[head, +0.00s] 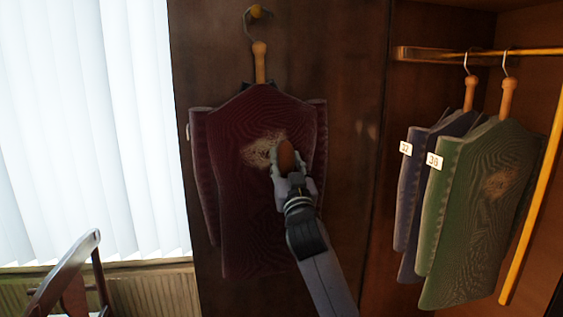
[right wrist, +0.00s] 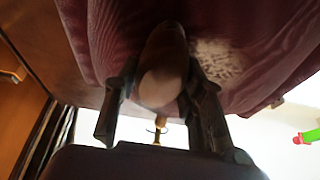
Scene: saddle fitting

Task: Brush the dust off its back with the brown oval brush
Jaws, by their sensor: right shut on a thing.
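A dark red garment (head: 240,225) hangs on a wooden hanger from a yellow knob on the dark wooden panel. A pale dusty patch (head: 263,150) lies on its back, near the middle. My right gripper (head: 291,180) is shut on the brown oval brush (head: 287,156), just right of the patch. In the right wrist view the brush (right wrist: 163,65) sits between both fingers, close to the cloth, with the dust (right wrist: 213,60) to its right. I cannot tell whether the bristles touch the cloth. My left gripper does not show.
A blue garment (head: 420,170) and a green garment (head: 475,220), tagged with numbers, hang on a rail in the open wardrobe at right. The green one has a brownish patch. A chair (head: 68,275) stands before the blinds at left.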

